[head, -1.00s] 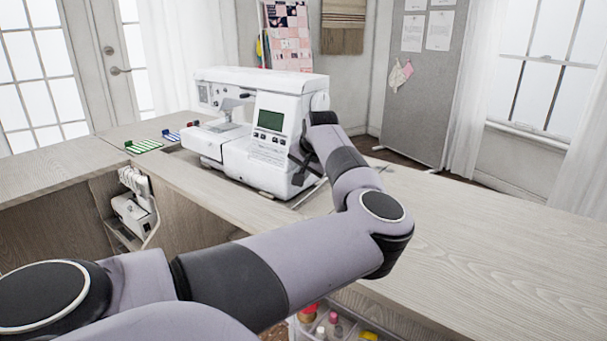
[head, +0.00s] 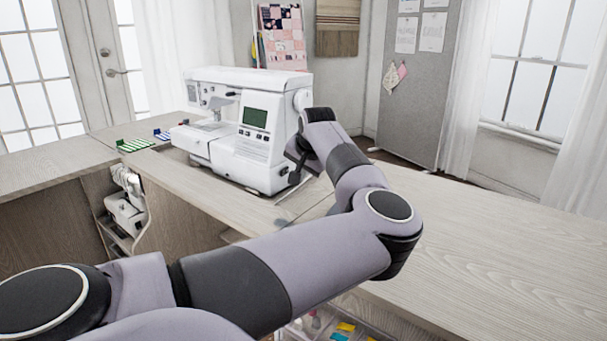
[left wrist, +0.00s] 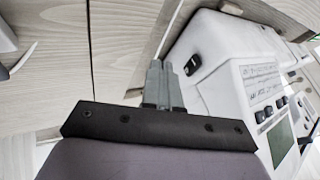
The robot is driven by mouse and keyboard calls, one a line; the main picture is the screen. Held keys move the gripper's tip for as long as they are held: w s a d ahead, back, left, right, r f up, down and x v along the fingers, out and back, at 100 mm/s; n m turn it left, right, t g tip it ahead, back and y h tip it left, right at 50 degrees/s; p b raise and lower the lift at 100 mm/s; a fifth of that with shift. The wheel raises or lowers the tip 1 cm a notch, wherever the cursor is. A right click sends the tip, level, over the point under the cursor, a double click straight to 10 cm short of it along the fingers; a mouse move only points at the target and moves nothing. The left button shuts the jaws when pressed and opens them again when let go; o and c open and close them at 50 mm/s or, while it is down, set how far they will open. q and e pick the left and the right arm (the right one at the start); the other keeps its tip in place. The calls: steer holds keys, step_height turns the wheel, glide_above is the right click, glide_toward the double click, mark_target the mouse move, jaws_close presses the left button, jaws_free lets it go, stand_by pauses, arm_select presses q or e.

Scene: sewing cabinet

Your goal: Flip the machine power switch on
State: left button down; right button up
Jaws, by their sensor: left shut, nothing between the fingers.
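The white sewing machine (head: 215,150) stands on the wooden cabinet top, with a green screen on its front. In the left wrist view its white body (left wrist: 225,40) fills the right side. A small black rocker switch (left wrist: 193,64) sits on the machine's end face; whether it is on or off cannot be told. My left gripper (left wrist: 161,68) is shut and empty, its fingertips just left of the switch in that view. Contact cannot be made out. My right gripper is not in view.
Green and blue striped holders (head: 134,145) lie left of the machine. A smaller white machine (head: 126,207) sits in a lower cabinet opening. An open drawer with small coloured items (head: 345,327) shows below my arm. The table (head: 480,240) at right is clear.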

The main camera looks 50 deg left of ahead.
arm_select(q)
steer(key=v, duration=0.9)
steer(key=shift+r+p, duration=0.25)
steer(key=shift+p, duration=0.05)
steer(key=shift+s, duration=0.15)
